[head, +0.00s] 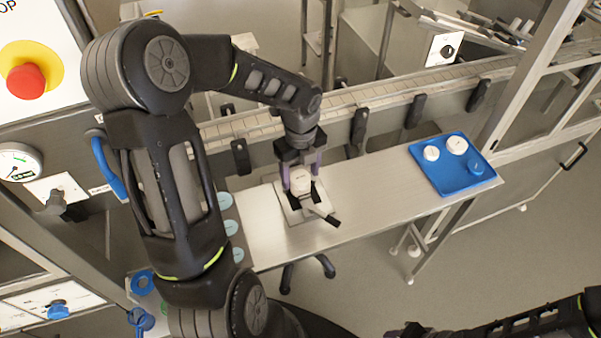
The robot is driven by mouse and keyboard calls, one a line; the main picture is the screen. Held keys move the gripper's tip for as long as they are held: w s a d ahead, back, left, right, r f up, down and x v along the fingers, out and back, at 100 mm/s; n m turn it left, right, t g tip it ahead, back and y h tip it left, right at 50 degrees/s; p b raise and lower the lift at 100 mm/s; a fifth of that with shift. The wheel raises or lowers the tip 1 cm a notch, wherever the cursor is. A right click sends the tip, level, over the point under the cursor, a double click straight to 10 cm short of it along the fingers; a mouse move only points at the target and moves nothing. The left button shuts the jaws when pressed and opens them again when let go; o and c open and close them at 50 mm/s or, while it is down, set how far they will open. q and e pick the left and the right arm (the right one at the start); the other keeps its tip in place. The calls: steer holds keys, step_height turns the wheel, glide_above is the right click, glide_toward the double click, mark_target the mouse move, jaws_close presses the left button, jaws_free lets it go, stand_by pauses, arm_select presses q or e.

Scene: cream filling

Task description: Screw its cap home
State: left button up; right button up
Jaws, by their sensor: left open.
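A white jar (301,184) stands in a pale clamp fixture (291,213) with a black handle on the steel bench. Its top looks white; at this size I cannot tell a cap from the jar body or how it is seated. My left gripper (301,178) points down over the jar, with its purple-grey fingers open on either side of the top. I cannot tell whether they touch it. My right arm runs along the bottom right edge, and its dark end (408,330) is partly cut off, so its jaws cannot be made out.
A blue tray (433,178) at the bench's right end holds two white round pieces (457,145) and a blue round piece (476,167). Pale green discs (231,227) lie left of the fixture. A conveyor (385,95) runs behind. The bench (375,195) between fixture and tray is clear.

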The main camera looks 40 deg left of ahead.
arm_select(q)
steer(key=n+b, duration=0.1)
steer(key=n, duration=0.2)
steer(key=shift+f, duration=0.1)
steer(key=shift+n, duration=0.6)
steer(key=n+b, duration=0.2)
steer(key=n, duration=0.2)
steer(key=shift+n, duration=0.8)
